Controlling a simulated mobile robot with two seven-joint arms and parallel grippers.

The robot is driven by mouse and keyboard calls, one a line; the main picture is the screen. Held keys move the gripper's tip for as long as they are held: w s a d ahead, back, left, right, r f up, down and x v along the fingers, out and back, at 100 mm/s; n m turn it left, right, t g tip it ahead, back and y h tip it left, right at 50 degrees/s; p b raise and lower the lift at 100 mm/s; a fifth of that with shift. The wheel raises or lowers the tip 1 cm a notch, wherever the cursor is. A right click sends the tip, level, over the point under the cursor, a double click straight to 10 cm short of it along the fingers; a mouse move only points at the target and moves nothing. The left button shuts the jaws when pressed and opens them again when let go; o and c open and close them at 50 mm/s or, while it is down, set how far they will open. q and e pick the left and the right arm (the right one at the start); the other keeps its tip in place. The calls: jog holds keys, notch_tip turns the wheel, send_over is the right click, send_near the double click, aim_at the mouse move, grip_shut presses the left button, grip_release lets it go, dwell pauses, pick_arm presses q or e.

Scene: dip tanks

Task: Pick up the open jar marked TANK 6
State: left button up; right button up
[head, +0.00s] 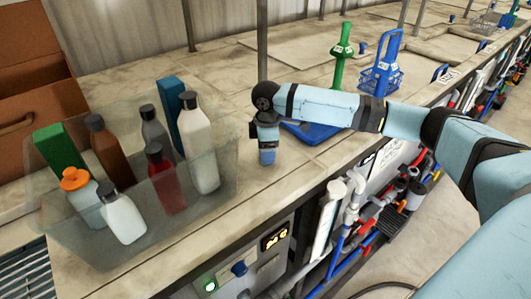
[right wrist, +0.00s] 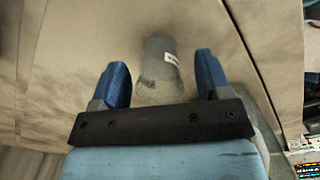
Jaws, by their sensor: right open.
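A greyish see-through jar (right wrist: 158,70) with a small white label stands on the bench in the right wrist view. The label's writing is too small to read. My right gripper (right wrist: 162,62) is open, with one blue finger to either side of the jar in the picture. I cannot tell whether the fingers are level with the jar or short of it. In the head view my right gripper (head: 267,157) points down at the bench near its front edge. I cannot make out the jar there. My left gripper is not in view.
A clear bin (head: 85,232) with several bottles and boxes stands left of the gripper. A blue tray (head: 312,134) lies behind my forearm. A green tool (head: 340,55) and a blue basket (head: 382,75) stand farther back. Pipes (head: 350,215) run below the bench edge.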

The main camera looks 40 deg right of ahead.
jog(key=shift+f, duration=1.15)
jog(key=c, duration=1)
jog(key=shift+r, duration=0.15)
